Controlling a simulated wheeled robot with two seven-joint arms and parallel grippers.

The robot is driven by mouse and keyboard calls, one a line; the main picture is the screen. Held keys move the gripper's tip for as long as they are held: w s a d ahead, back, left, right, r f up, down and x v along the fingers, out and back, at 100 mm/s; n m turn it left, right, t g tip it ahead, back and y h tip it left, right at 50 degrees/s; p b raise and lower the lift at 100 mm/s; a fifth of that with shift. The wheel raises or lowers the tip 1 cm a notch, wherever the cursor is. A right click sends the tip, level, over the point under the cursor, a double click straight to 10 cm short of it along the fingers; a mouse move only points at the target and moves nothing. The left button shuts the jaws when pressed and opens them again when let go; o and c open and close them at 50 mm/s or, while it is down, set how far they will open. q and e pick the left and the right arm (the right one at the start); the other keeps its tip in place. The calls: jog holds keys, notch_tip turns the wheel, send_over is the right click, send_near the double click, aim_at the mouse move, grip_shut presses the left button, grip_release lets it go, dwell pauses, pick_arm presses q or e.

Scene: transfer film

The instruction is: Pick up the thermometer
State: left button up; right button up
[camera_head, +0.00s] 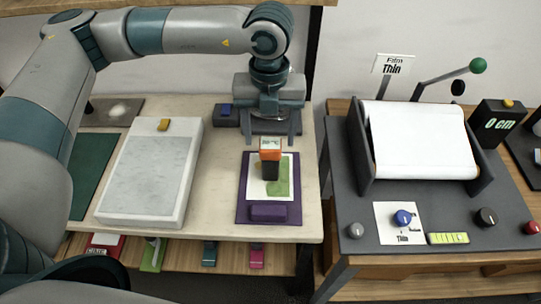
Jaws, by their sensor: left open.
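The thermometer (270,164) has an orange and black body with a small pale display at its top. It stands on or over a sheet with a green patch on a purple board (243,205), on the pale table. My left gripper (273,138) is open, its two fingers pointing down on either side of the thermometer's top end in the picture. It seems to hold nothing; whether the fingers are level with the thermometer or behind it I cannot tell. My right gripper is not in view.
A white-grey slab (150,175) with a yellow knob lies left on the table. A dark machine (440,215) with a white roll, knobs and a green-tipped lever stands right, across a gap. Several small coloured items sit on a lower shelf (180,258).

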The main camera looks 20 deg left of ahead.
aim_at(270, 143)
pick_arm(q)
jog(key=shift+w+f+p, duration=0.1)
jog(key=shift+f+p, duration=0.2)
jog(key=shift+p, duration=0.05)
notch_tip(270, 143, down, 2)
jog(key=shift+f+p, duration=0.1)
jog(key=shift+p, duration=0.4)
jog(key=shift+w+f, duration=0.1)
jog(key=shift+f, duration=0.45)
grip_shut()
jog(key=shift+r, duration=0.1)
